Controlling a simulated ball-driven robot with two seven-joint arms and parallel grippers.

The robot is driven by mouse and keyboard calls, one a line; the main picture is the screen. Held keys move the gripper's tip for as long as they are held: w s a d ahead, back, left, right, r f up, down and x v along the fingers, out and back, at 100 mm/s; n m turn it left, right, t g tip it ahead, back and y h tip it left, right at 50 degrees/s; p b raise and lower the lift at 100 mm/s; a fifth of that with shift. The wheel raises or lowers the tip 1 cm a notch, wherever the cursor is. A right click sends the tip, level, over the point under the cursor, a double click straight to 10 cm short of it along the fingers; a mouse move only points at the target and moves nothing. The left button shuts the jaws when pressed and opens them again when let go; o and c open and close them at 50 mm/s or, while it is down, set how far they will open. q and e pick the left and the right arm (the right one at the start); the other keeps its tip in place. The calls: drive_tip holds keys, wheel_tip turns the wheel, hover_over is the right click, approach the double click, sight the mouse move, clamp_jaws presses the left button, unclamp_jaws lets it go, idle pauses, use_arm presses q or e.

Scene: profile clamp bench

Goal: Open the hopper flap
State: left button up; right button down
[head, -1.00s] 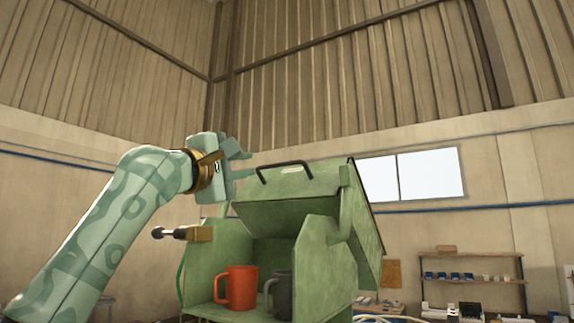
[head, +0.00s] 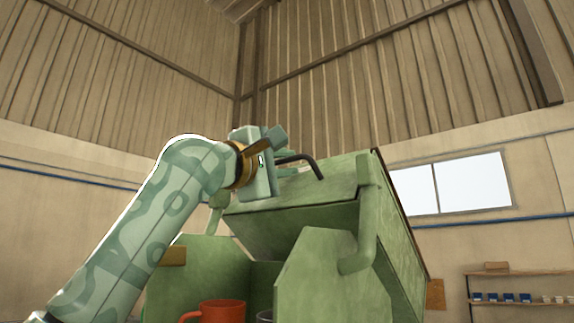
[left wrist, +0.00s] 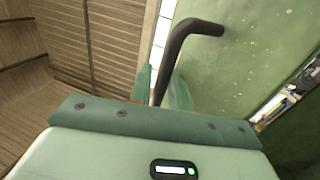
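The green hopper (head: 335,275) stands in the head view with its flap (head: 300,205) across the upper front. A dark bar handle (head: 317,168) is fixed to the flap and also crosses the left wrist view (left wrist: 182,42). My left gripper (head: 284,158) is at the left end of this handle. In the left wrist view its fingers (left wrist: 160,90) lie close on both sides of the bar and look shut on it. The gripper hides that end of the handle in the head view. My right gripper is not in view.
An orange mug (head: 222,311) and part of a grey mug (head: 265,316) show low inside the hopper, below the flap. A shelf (head: 520,303) with small blue bins stands by the wall at the right. The space above the hopper is clear.

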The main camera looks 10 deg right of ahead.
use_arm(q)
clamp_jaws()
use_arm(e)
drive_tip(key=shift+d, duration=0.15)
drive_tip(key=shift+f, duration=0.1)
use_arm(q)
drive_tip(key=shift+s+b, duration=0.1)
drive_tip(key=shift+b, duration=0.25)
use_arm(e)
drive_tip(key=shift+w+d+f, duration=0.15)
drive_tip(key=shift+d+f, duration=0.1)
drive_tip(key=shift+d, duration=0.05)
